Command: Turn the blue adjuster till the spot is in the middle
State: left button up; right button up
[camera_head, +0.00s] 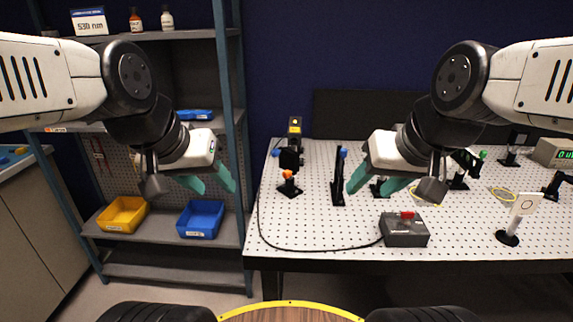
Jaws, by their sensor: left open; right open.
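A blue knob (343,153) sits on top of a thin black upright mount (338,182) on the white perforated optical table. Another small blue part (276,153) shows beside the black laser-like unit, so I cannot tell for certain which is the adjuster. A white card (525,204) with a ring mark stands at the right on a black base; I cannot make out a spot on it. My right gripper (372,186) is open and empty, in front of and right of the blue knob. My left gripper (208,183) is open and empty before the shelf.
A grey box with a red button (406,230) sits at the table's front edge, with a black cable running left. An orange-knobbed mount (288,184) and a green-knobbed mount (460,180) stand on the table.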

aim_at(275, 153)
jog(key=z, duration=1.75)
jog(key=l+u, duration=0.4)
jog(key=i+l+u, duration=0.1)
jog(key=u, duration=0.3)
jog(key=l+u, duration=0.4)
